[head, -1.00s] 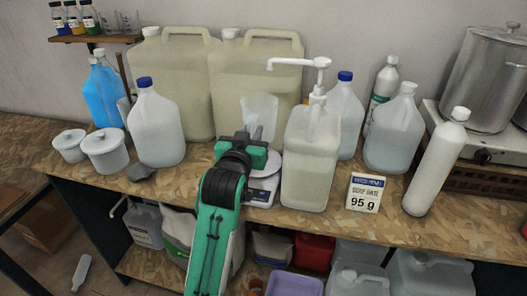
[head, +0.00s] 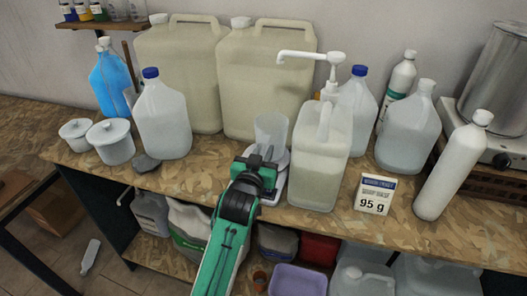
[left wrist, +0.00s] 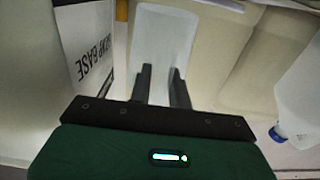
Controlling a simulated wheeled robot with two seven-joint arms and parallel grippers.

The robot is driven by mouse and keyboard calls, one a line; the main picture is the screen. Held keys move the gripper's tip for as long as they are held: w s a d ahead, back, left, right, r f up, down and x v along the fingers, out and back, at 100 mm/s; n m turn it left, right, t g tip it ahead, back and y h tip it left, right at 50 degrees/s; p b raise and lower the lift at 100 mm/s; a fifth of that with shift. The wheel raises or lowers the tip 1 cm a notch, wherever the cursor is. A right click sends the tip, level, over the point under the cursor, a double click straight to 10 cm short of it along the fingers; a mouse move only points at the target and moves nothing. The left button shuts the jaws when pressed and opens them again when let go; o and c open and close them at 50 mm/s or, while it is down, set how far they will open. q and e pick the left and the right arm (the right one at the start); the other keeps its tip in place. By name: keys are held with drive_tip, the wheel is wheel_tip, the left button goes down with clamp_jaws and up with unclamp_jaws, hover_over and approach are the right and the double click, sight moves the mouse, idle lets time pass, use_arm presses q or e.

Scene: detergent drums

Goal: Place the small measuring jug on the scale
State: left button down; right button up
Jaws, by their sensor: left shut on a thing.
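The small measuring jug (head: 271,130) is a clear, frosted cup above the bench. My left gripper (head: 260,161) is shut on it from the front. In the left wrist view the jug (left wrist: 162,42) stands between the two dark fingers (left wrist: 162,85). The scale (head: 277,190) is white and sits near the bench's front edge, partly hidden by my left gripper. The jug is over or at the back of its round pan; I cannot tell whether its base touches. My right gripper is not in view.
A pump-top container (head: 320,165) stands close on the scale's right. A 95 g card (head: 374,195) is further right. Two large beige canisters (head: 265,85) are behind the jug. A blue-capped jug (head: 164,120) stands left. The bench front between it and the scale is mostly free.

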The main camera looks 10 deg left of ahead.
use_arm(q)
drive_tip(key=shift+f, duration=0.65)
drive_tip(key=c, duration=1.3)
unclamp_jaws()
drive_tip(key=shift+r, duration=0.2)
drive_tip(key=s+b, duration=0.2)
drive_tip(key=s, duration=1)
drive_tip(key=shift+a+r, duration=0.2)
drive_tip(key=shift+r, duration=0.25)
